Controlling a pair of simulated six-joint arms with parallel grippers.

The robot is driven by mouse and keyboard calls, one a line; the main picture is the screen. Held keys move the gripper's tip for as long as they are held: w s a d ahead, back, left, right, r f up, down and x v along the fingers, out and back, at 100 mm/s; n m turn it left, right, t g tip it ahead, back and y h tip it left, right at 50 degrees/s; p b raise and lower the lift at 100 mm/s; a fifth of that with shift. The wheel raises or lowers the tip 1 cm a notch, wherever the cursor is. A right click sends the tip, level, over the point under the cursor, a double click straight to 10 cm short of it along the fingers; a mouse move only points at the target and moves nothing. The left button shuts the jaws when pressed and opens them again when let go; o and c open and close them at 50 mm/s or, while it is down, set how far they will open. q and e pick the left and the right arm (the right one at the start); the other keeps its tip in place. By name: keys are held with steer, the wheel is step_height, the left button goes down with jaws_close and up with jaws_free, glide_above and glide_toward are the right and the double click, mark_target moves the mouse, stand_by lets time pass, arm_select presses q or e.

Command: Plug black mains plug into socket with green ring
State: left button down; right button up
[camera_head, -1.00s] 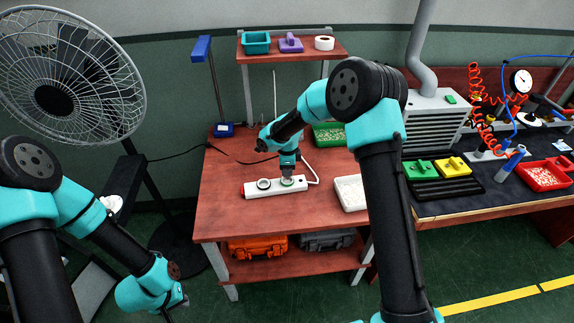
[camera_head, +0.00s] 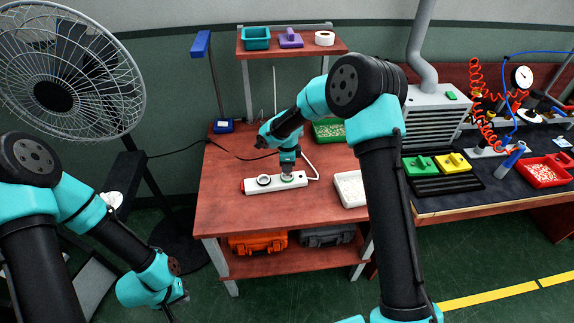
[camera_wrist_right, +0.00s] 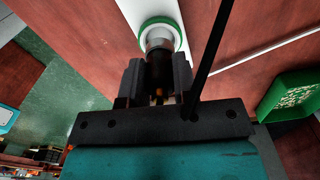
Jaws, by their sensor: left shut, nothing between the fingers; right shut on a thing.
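A white power strip (camera_head: 252,187) with a red switch at its left end lies on the red-brown table (camera_head: 225,219). Its left socket has a dark ring (camera_head: 264,180). The socket with the green ring (camera_wrist_right: 176,22) is directly ahead of my right gripper (camera_wrist_right: 155,70) in the right wrist view. That gripper is shut on the black plug (camera_wrist_right: 158,60), whose front end is over or in the ringed socket; I cannot tell how deep it sits. In the head view my right gripper (camera_head: 287,170) points down at the strip. My left gripper (camera_head: 180,297) is shut and empty, low at the left.
A white tray (camera_head: 350,203) stands right of the strip and a green bin (camera_head: 328,142) behind it. A dark cable crosses the right wrist view beside the gripper. A large fan (camera_head: 60,90) stands at the left. The table's front left is clear.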

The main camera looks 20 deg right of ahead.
steer(key=shift+f, duration=1.3)
stand_by(0.7)
steer(key=o, duration=1)
steer(key=shift+o, duration=0.2)
step_height(320, 180, up, 17)
steer(key=shift+r, duration=0.2)
stand_by(0.5)
